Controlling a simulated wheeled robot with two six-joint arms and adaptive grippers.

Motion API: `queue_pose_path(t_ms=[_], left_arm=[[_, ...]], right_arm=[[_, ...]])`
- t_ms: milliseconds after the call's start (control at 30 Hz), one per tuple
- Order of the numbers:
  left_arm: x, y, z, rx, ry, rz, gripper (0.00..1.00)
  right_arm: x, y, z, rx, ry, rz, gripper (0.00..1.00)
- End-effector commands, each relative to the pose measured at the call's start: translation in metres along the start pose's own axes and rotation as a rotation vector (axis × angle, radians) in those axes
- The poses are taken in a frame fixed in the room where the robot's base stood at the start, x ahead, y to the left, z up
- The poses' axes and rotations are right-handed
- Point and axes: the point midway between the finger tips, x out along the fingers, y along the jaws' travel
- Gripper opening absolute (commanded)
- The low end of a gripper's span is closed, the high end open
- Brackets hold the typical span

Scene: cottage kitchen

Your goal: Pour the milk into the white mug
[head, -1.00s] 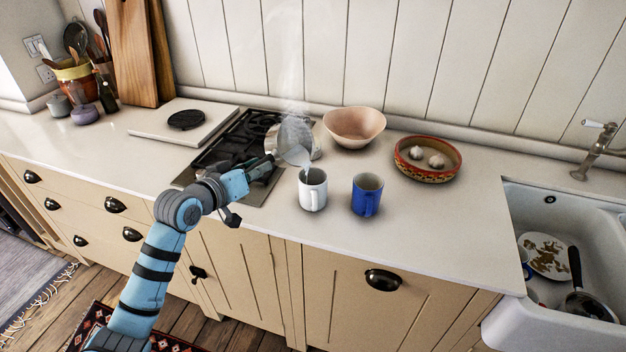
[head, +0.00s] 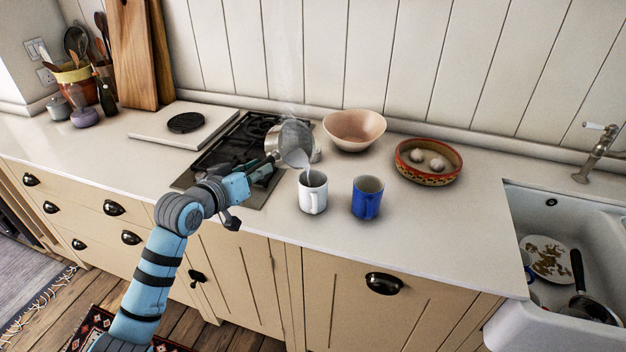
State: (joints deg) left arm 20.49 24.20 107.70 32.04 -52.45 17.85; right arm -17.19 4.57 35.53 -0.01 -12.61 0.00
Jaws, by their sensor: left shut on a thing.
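The white mug (head: 312,196) stands upright on the counter, in front of the hob. A metal milk pan (head: 288,142) is tilted to the right above and behind it, with faint steam over it. A pale stream of milk (head: 306,173) runs from the pan's lip down to the white mug's mouth. My left gripper (head: 264,170) is shut on the pan's handle, left of the mug. The milk level inside the mug cannot be made out. My right gripper is not in view.
A blue mug (head: 367,198) stands close to the right of the white mug. A pink bowl (head: 354,129) and a patterned red dish (head: 428,161) with garlic sit behind. The hob (head: 225,150) lies left of the pan. Right of the mugs, the counter (head: 430,225) is clear up to the sink (head: 590,245).

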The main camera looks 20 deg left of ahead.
Motion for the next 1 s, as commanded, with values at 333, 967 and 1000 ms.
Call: queue_pose_path(t_ms=[333, 967, 1000], left_arm=[[-0.001, 0.003, 0.000, 0.034, 0.015, -0.005, 0.00], [-0.002, 0.007, 0.001, 0.104, 0.038, -0.019, 0.00], [-0.002, 0.007, 0.001, 0.108, 0.039, -0.020, 0.00]], right_arm=[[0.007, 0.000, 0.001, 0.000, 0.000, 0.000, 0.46], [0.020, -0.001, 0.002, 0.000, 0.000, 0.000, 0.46], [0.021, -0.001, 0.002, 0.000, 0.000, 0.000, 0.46]])
